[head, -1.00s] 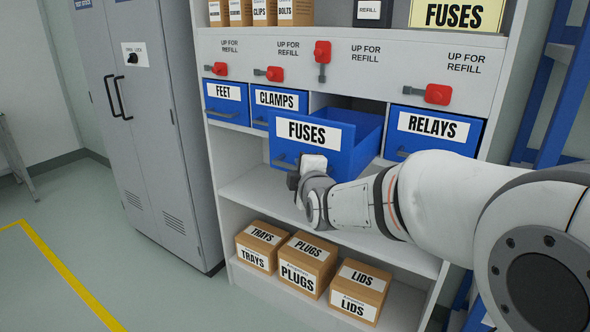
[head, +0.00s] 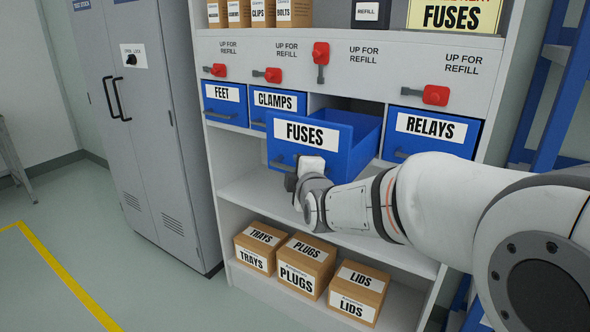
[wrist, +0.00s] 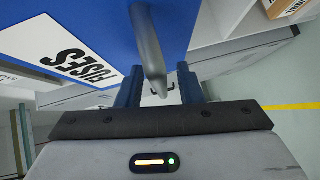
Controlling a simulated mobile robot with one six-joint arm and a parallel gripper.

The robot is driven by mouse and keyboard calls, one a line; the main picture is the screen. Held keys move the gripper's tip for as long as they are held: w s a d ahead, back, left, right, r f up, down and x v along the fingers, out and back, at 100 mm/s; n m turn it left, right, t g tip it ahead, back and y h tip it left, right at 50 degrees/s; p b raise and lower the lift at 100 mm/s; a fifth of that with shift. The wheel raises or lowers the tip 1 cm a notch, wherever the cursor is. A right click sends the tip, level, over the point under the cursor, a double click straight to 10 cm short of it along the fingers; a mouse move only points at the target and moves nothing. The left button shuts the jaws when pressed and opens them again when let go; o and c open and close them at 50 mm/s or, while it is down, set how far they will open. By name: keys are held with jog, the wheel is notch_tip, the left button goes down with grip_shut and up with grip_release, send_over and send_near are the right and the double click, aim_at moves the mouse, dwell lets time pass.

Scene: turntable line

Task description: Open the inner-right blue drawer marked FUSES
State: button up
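The blue FUSES drawer (head: 336,157) is pulled well out of the shelf unit, and its open top shows in the head view. In the wrist view its blue front (wrist: 120,20) and white FUSES label fill the upper left. My gripper (head: 292,182) is at the lower part of the drawer front. In the wrist view my gripper (wrist: 160,88) has its two blue fingers apart, with the grey drawer handle (wrist: 150,50) between them and a gap on each side. In the head view my wrist hides part of the handle.
Closed blue drawers FEET (head: 226,117), CLAMPS (head: 258,122) and RELAYS (head: 398,142) flank it. The red lever (head: 321,53) above FUSES points down; the others lie sideways. Cardboard boxes (head: 307,285) stand on the bottom shelf. A grey locker (head: 150,150) stands left; floor before it is clear.

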jog(key=v, duration=0.7)
jog(key=shift+s, duration=0.2)
jog(key=shift+d, duration=0.1)
jog(key=s+d+f+m+g+h+p, duration=0.1)
jog(key=s+d+m+g+h+p, duration=0.1)
jog(key=s+d+m+g+p, duration=0.4)
jog(key=s+d+f+m+g+h+p, duration=0.1)
jog(key=s+d+m+g+p, duration=0.6)
jog(key=s, duration=1)
jog(key=d+m+h, duration=0.1)
jog(key=d+m, duration=0.2)
jog(key=m, duration=0.3)
jog(key=shift+m+h, duration=0.4)
jog(key=shift+s+d, duration=0.1)
jog(key=shift+s, duration=0.05)
dwell(2.1)
